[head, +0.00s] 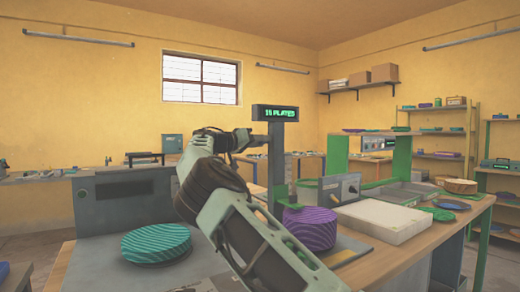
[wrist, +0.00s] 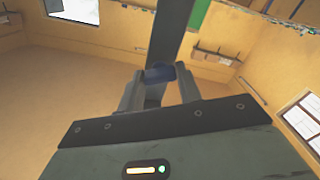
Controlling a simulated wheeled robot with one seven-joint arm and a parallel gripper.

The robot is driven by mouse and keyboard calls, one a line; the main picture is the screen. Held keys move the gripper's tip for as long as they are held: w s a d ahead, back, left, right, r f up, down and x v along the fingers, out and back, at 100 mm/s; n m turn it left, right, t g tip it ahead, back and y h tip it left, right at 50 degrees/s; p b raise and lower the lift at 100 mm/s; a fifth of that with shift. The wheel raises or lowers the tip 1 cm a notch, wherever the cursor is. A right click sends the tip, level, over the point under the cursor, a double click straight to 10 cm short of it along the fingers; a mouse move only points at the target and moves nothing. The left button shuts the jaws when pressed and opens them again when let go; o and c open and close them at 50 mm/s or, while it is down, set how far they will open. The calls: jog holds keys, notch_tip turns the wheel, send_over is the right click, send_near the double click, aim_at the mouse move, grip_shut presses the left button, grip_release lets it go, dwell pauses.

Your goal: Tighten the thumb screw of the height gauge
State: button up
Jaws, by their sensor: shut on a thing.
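The height gauge appears to be the upright dark grey post (head: 276,165) with a green-lit "PLATES" display (head: 275,113) on top. In the wrist view a grey post (wrist: 171,35) rises behind my gripper. A dark blue knob (wrist: 160,73), which looks like the thumb screw, sits between my two finger ends. My gripper (wrist: 159,88) is shut on this knob, with a finger on each side. In the head view my gripper (head: 258,139) reaches the post from the left, below the display; the knob cannot be made out there.
A teal ribbed plate stack (head: 157,243) stands at the left and a purple stack (head: 309,228) lies beyond my forearm. A white slab (head: 385,220) and a green frame (head: 334,165) stand to the right. Shelves (head: 440,150) line the right wall.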

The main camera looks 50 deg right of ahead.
jog(key=m+b, duration=0.2)
jog(key=m, duration=0.3)
jog(key=shift+f, duration=0.2)
jog(key=shift+m, duration=0.3)
jog(key=o, duration=1)
jog(key=shift+r, duration=0.15)
jog(key=p+v, duration=0.2)
jog(key=v, duration=1.5)
jog(key=shift+w+a, duration=0.15)
jog(key=shift+a, duration=0.05)
